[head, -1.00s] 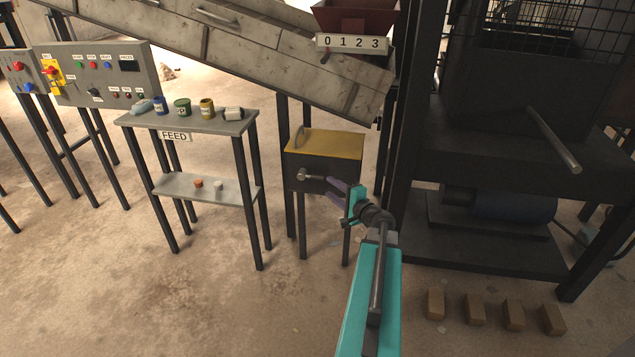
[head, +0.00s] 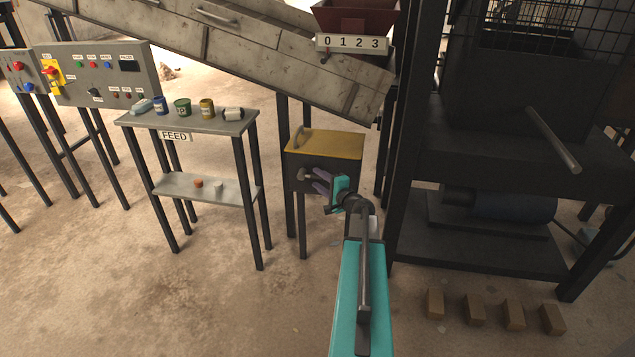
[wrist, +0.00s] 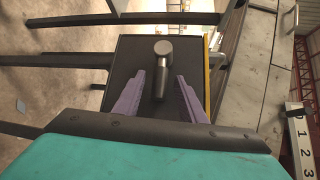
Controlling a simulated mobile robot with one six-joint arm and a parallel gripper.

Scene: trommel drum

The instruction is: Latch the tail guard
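The tail guard appears to be the yellow lid (head: 335,145) on a dark box (head: 345,178) under the chute; it lies down on the box top. A grey metal latch lever with a round knob (head: 302,177) is on the box's front face, pointing left. My gripper (head: 314,181) is at that face, just right of the knob. In the wrist view the latch lever (wrist: 162,65) lies between the two spread purple fingers of my gripper (wrist: 160,76), with gaps on both sides. The lid shows there as a thin yellow edge (wrist: 207,75).
A feed table (head: 215,122) with several small containers stands left of the box. The sloping chute (head: 260,45) passes above. A dark machine frame (head: 400,190) stands close on the right. Several brown blocks (head: 475,309) lie on the floor at right.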

